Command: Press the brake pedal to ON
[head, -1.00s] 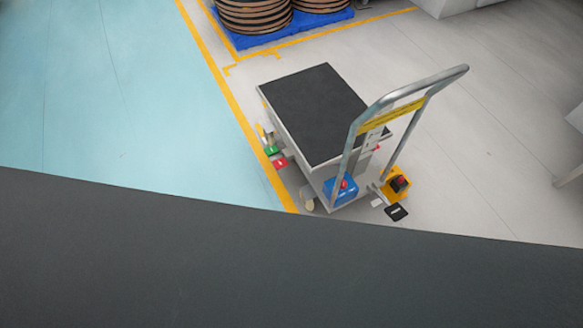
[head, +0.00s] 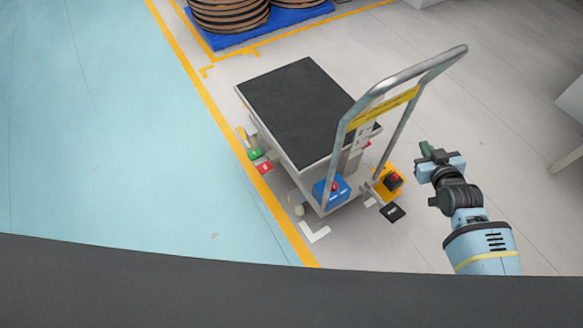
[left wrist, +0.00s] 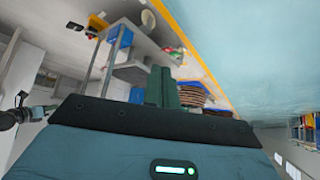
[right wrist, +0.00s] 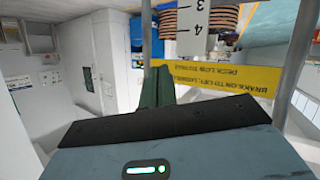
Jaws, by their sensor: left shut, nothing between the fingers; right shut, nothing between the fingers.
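A lift cart with a black deck (head: 305,108) and a tall metal handle stands on the grey floor. A small green pedal (head: 254,154) and a red pedal (head: 264,168) stick out low at its left side. A black pedal (head: 392,212) sits low at the handle end. I cannot read the pedals' markings. My right gripper (head: 426,150) is shut and empty, in the air right of the handle. Its fingers also show in the right wrist view (right wrist: 157,87). My left gripper (left wrist: 160,87) is shut and empty, seen only in the left wrist view.
A blue box (head: 333,190) with a red knob and a yellow box (head: 388,184) with a red button are at the handle end. A yellow sign (right wrist: 225,78) crosses the handle. Wooden reels (head: 230,14) stand on a blue pallet. The blue floor at left is clear.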

